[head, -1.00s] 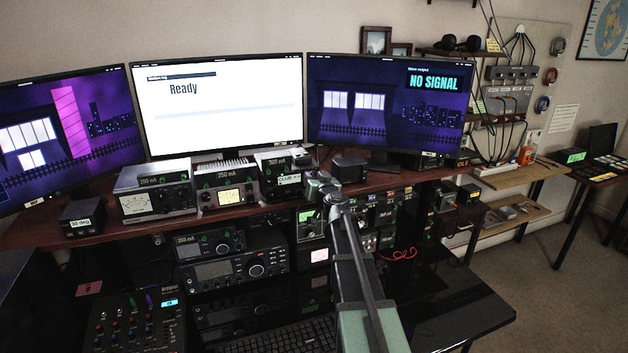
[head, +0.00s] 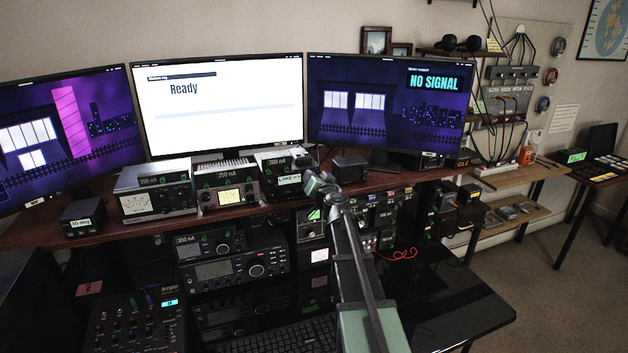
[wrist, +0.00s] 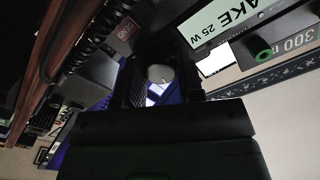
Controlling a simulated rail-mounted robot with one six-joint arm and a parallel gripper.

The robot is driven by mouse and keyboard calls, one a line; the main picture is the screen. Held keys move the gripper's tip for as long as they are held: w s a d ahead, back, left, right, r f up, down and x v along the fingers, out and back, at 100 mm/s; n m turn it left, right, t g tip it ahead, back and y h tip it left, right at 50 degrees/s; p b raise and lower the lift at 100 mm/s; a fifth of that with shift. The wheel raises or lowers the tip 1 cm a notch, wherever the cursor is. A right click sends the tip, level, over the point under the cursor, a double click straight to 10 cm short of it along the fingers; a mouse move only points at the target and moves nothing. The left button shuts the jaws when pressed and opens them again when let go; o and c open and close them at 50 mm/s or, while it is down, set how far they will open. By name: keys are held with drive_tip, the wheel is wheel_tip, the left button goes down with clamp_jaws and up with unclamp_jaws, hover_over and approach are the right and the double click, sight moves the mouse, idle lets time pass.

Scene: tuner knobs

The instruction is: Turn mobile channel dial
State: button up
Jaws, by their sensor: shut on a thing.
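The mobile radio (head: 283,165) stands on the shelf under the gap between the middle and right monitors. Its pale display (head: 289,179) begins with "LAKE" and in the wrist view (wrist: 215,22) it shows "AKE 25 W" upside down. My gripper (head: 304,165) is at the right end of this radio's front. In the wrist view my dark fingers (wrist: 163,82) are shut around a small rounded grey piece (wrist: 160,73), which appears to be the channel dial. The fingers hide most of the dial, and its pointer cannot be made out.
Other sets with meters (head: 155,190) stand left on the same shelf (head: 100,225). A small dark box (head: 349,168) stands close right of my gripper. The right monitor (head: 385,105) reads "NO SIGNAL". More radios (head: 228,270) fill the space below.

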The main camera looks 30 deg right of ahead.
drive_tip(key=o, duration=0.9)
drive_tip(key=shift+s, duration=0.1)
drive_tip(key=s, duration=0.3)
drive_tip(key=s+a, duration=0.1)
drive_tip(key=s, duration=0.3)
drive_tip(key=s+a, duration=0.1)
drive_tip(key=s, duration=0.2)
drive_tip(key=shift+s, duration=0.25)
